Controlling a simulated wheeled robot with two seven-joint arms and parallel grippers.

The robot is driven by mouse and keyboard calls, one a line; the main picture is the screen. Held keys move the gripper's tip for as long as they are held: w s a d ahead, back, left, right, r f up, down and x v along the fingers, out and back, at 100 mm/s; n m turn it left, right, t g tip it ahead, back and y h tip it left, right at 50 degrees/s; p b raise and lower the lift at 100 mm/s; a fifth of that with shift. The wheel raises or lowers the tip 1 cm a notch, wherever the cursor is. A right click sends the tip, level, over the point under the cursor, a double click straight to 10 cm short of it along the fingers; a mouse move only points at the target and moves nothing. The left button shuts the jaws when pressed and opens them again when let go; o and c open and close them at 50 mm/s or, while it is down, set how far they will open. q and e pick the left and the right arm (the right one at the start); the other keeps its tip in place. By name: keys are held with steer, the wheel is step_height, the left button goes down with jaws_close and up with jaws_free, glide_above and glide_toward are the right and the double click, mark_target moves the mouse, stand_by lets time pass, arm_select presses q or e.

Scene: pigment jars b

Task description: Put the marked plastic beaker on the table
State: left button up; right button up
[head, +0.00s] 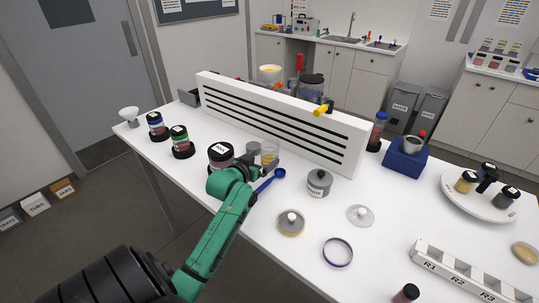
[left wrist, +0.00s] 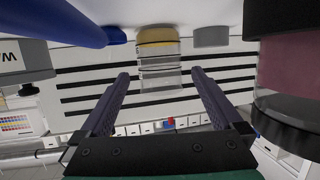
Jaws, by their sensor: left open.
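A clear beaker-like vessel with yellow at its bottom (head: 270,152) stands on the white table (head: 222,187), in front of the slotted white divider. In the left wrist view, which is upside down, this vessel (left wrist: 158,62) shows between and beyond my finger tips. My gripper hides part of the vessel in the head view. My right gripper is not in view.
A grey cup (head: 253,148) and a dark-lidded jar (head: 220,155) stand left of the vessel. A blue spoon (head: 270,179) and a grey labelled pot (head: 319,183) are to its right. The slotted divider (head: 345,150) stands close behind. Table space around the purple ring (head: 338,251) is mostly free.

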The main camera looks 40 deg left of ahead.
mark_target(266, 156)
arm_select(q)
steer(key=shift+w+a, duration=0.15)
steer(key=shift+w, duration=0.7)
steer(key=x, duration=0.2)
steer(key=p+x, duration=0.1)
steer(key=x, duration=0.1)
steer(key=shift+w+f, duration=0.2)
steer(key=shift+f, duration=0.1)
steer(key=shift+s+r, duration=0.1)
steer(key=shift+s, duration=0.05)
steer(key=c, duration=1.3)
